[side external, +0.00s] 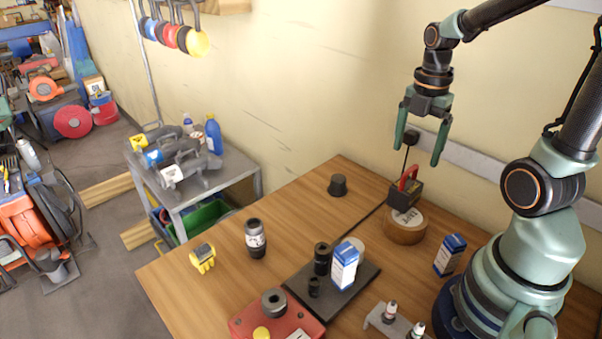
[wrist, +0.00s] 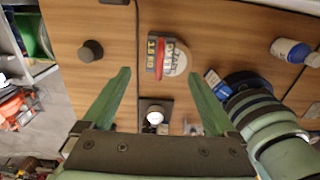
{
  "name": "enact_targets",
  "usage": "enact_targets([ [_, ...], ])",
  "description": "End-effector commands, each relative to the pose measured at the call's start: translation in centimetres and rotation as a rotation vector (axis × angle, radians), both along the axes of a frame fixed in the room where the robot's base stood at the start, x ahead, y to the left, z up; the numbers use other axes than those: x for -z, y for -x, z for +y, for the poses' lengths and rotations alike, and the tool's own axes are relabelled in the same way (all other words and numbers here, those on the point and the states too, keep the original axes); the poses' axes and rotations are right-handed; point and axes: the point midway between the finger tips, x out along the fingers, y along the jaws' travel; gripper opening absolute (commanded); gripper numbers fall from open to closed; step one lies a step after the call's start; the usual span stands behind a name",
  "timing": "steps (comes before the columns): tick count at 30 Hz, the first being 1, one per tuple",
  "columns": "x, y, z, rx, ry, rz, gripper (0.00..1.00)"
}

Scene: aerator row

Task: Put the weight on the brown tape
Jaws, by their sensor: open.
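The weight is a dark block (side external: 405,195) with a red handle on top. The brown tape (side external: 404,234) is a thick roll with a pale labelled top, lying flat on the table. The weight overlaps the back part of the roll's top in the side view; it looks upright, but I cannot tell how fully it rests on it. In the wrist view the weight (wrist: 154,58) covers the left side of the tape (wrist: 178,60). My gripper (side external: 420,153) is open and empty, above and apart from the weight. Both fingers (wrist: 160,73) show in the wrist view.
A dark knob (side external: 338,185) stands behind to the left. A black plate (side external: 365,287) holds a blue-white box (side external: 344,266) and dark cylinders. Another blue-white box (side external: 449,254) stands right of the tape. A wall is close behind. Table left of the tape is mostly clear.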

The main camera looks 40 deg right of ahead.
Motion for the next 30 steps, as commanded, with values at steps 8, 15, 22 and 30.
enact_targets([
  [8,-1.7,-0.3,0.6,0.062,0.010,-0.022,0.92],
  [15,-3.4,-1.5,3.7,0.406,0.019,-0.137,0.92],
  [22,-5.1,-2.3,7.1,0.796,-0.047,-0.264,0.92],
  [30,-6.8,-2.6,11.1,1.236,-0.221,-0.369,0.92],
])
